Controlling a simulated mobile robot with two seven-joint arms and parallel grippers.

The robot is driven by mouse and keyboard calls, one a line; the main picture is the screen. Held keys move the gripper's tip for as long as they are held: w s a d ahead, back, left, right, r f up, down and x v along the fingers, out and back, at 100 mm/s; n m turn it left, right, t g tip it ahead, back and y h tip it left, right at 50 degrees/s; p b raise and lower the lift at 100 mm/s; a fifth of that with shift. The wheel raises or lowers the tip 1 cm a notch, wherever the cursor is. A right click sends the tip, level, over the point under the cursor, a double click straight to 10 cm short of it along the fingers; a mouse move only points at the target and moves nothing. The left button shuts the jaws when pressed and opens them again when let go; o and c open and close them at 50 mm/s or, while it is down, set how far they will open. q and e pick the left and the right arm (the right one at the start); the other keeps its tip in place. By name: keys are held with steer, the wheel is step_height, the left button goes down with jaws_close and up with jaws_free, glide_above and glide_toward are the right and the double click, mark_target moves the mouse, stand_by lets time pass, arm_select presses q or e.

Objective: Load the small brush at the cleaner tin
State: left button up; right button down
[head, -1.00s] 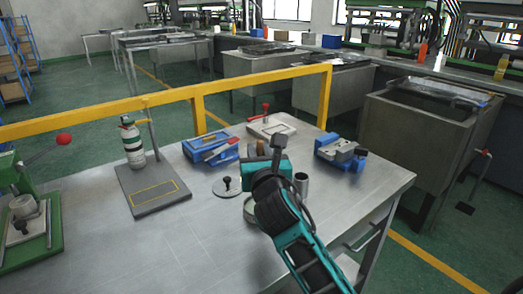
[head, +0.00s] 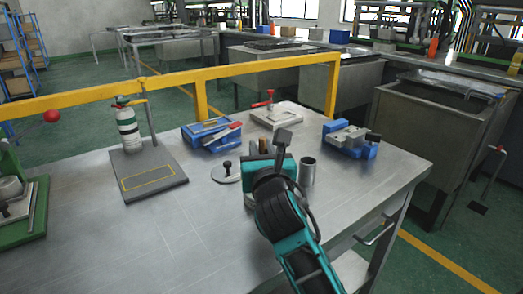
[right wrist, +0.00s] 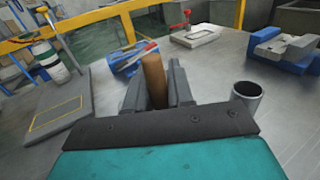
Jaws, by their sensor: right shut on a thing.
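My right gripper (head: 268,148) is over the right part of the steel table. It is shut on the small brush, whose brown wooden handle (right wrist: 154,80) stands up between the grey fingers in the right wrist view. The brush's bristles are hidden. A low round tin (head: 248,201), apparently the cleaner tin, is mostly hidden behind my right gripper and wrist. I cannot tell whether the brush touches it. A flat round lid with a black knob (head: 227,172) lies on the table just left of the gripper. My left gripper is not in view.
An open metal cylinder (head: 307,171) stands close right of the gripper. Behind are a blue box with tools (head: 211,133), a plate with a red clamp (head: 272,115) and a blue vise (head: 350,139). A striped bottle (head: 128,130) stands left.

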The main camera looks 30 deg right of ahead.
mark_target(264, 144)
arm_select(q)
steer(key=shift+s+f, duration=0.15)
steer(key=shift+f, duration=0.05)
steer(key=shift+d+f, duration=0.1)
arm_select(e)
steer(key=shift+f, duration=0.35)
stand_by(0.3)
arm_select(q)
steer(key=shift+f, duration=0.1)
arm_select(e)
steer(key=shift+f, duration=0.25)
stand_by(0.3)
step_height(264, 144, up, 2)
steer(key=shift+r+p, duration=0.1)
steer(key=shift+p, duration=1.05)
steer(key=shift+r+p, duration=0.65)
steer(key=shift+p, duration=0.25)
steer(key=shift+r+p, duration=0.35)
steer(key=shift+p, duration=0.1)
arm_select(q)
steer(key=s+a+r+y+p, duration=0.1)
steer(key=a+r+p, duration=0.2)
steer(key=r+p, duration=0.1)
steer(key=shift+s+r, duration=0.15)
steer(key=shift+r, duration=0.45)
arm_select(e)
steer(key=shift+r, duration=1.45)
